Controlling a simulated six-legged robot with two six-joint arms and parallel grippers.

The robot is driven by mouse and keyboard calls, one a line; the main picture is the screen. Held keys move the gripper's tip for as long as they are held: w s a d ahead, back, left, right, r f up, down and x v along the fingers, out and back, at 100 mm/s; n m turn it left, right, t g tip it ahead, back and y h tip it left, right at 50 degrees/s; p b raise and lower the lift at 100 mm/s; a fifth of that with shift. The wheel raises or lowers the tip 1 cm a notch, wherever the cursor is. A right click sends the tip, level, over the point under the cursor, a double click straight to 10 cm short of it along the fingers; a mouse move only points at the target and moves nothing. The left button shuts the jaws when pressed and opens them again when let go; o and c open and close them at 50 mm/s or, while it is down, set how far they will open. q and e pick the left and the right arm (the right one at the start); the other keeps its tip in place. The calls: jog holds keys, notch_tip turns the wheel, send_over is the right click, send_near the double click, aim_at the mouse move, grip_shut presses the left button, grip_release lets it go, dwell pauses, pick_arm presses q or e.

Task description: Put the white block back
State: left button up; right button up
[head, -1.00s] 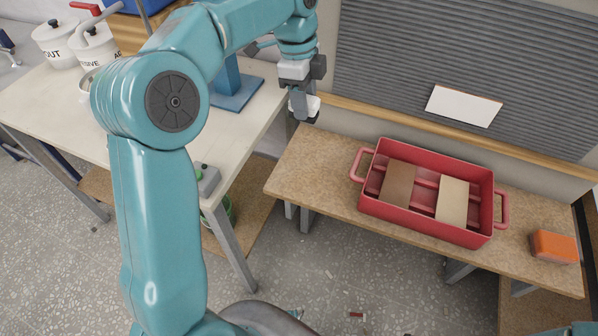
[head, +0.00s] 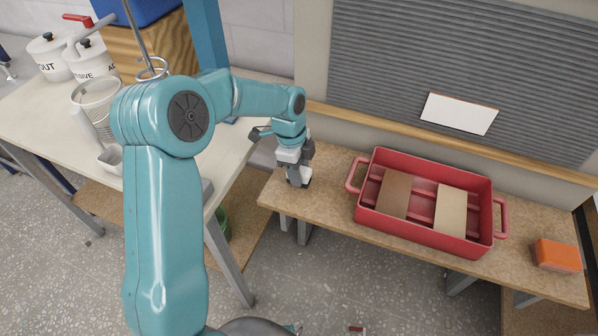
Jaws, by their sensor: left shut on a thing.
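My left gripper (head: 298,180) is shut on the white block (head: 306,172), which is mostly hidden by the fingers. The gripper points down at the left end of the low brown bench (head: 330,165). I cannot tell whether the block touches the bench top. A red tray with two handles (head: 368,215) stands on the bench to the right of the gripper. My right gripper is not in view.
An orange block (head: 557,255) lies at the bench's right end. A white card (head: 459,113) is on the grey ribbed panel behind. Bench space left of the tray is clear.

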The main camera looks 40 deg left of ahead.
pick_arm(q)
jog(key=shift+a+f, duration=0.15)
jog(key=shift+f, duration=0.4)
jog(key=shift+r, duration=0.1)
jog(key=o, duration=1.1)
jog(key=r, duration=0.4)
jog(key=a+r, duration=0.1)
jog(key=r, duration=0.7)
jog(key=shift+s+a+p, duration=0.25)
jog(key=shift+a+p, duration=0.05)
